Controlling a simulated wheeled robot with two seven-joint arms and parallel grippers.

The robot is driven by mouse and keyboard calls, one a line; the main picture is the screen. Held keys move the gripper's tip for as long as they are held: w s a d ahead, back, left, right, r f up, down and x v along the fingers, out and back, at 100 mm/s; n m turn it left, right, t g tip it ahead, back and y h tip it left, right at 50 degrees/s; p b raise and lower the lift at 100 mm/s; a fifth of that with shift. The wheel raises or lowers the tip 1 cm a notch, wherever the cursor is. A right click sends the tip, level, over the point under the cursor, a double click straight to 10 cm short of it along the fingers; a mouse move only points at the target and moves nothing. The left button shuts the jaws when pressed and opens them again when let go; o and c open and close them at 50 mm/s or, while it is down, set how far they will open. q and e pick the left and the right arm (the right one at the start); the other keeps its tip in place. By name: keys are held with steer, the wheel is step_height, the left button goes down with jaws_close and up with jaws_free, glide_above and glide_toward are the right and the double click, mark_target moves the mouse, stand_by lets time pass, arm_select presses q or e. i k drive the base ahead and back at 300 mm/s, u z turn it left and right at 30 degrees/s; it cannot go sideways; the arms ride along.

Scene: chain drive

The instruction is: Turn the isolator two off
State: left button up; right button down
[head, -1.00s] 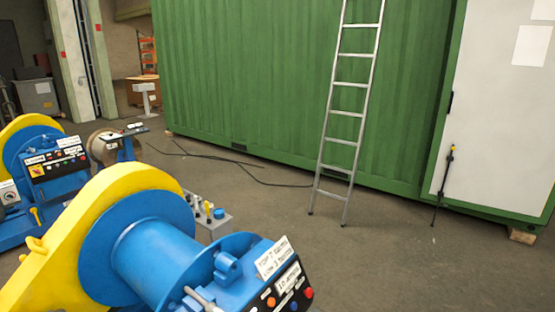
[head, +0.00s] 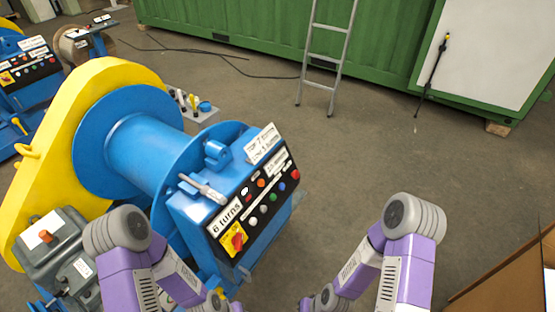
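A red rotary isolator switch (head: 238,241) on a yellow plate sits at the lower left corner of the black control panel on the near blue winch (head: 150,140). A second red and yellow switch (head: 7,78) shows on the panel of the winch at the far left. I cannot read which one is numbered two. The red knob's exact angle is too small to tell. Both my purple arms reach in at the bottom, one left and one right of the near panel.
The near panel (head: 265,208) carries several coloured buttons and a "6 turns" label. A ladder (head: 326,60) leans on the green container (head: 250,22). A brown box (head: 510,275) is at lower right. Floor beyond the panel is clear.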

mark_target(237, 240)
steer(key=z, duration=1.15)
steer(key=k, duration=0.8)
steer(key=u, duration=0.65)
steer(key=i, duration=0.5)
steer(key=z, duration=0.05)
